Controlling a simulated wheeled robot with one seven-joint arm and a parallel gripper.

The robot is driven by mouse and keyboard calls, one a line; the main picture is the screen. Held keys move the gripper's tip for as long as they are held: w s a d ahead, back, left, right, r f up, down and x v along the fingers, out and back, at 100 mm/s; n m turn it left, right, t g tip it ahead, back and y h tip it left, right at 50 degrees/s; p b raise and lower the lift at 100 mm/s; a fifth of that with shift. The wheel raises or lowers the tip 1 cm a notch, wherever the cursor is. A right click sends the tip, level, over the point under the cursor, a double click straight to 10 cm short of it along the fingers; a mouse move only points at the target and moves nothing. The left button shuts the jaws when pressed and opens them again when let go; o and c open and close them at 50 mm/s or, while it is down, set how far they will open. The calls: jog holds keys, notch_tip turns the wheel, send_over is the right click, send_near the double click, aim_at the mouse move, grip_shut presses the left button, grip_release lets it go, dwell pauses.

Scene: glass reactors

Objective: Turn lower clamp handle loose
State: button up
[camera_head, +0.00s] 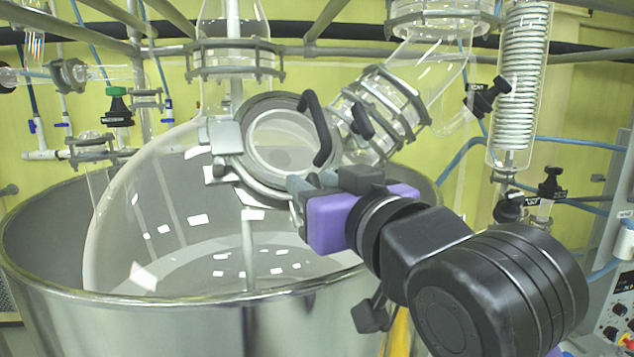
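A round glass port with a metal ring (240,140) sits on top of the large glass reactor vessel (130,200). A black curved handle (318,130) stands across the right side of the port. A small black knob-like part (361,122) shows just right of it. My gripper (308,186), with a purple body and grey fingers, comes in from the lower right and sits at the lower right edge of the ring. The lower clamp handle is not clearly visible; the fingers and purple body cover that area. I cannot tell whether the fingers are around anything.
A wide steel tub (180,320) surrounds the vessel. A flanged glass neck (375,110) rises close on the right of the port. A coiled glass condenser (520,80) and black valve handles (487,97) stand further right. Metal pipes (325,18) cross above. Open space lies inside the tub's left side.

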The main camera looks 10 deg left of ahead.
grip_shut()
jog(key=shift+n+y, duration=0.3)
jog(key=shift+n, duration=0.2)
jog(key=n+g+y, duration=0.1)
jog(key=n, duration=0.1)
jog(key=n+g+y, duration=0.1)
jog(key=n+g, duration=0.1)
jog(key=n, duration=0.1)
jog(key=shift+s+a+y, duration=0.1)
jog(key=shift+y, duration=0.2)
jog(key=n+g, duration=0.2)
jog(key=n, duration=0.1)
jog(key=n+g+y+b, duration=0.1)
jog(key=n+g, duration=0.1)
jog(key=n, duration=0.2)
jog(key=shift+s+a+f, duration=0.15)
jog(key=shift+s, duration=0.05)
jog(key=shift+s+f+n+g+h+p, duration=0.15)
jog(key=shift+n+g+h+p, duration=0.2)
jog(key=shift+n+g, duration=1)
jog(key=shift+s+f+n+g+h+p, duration=0.1)
jog(key=shift+n+g+h+p, duration=0.15)
jog(key=shift+n+g, duration=1.1)
jog(key=shift+s+f+n+g+h+p, duration=0.2)
jog(key=shift+n+g+h, duration=0.25)
jog(key=shift+n, duration=1.65)
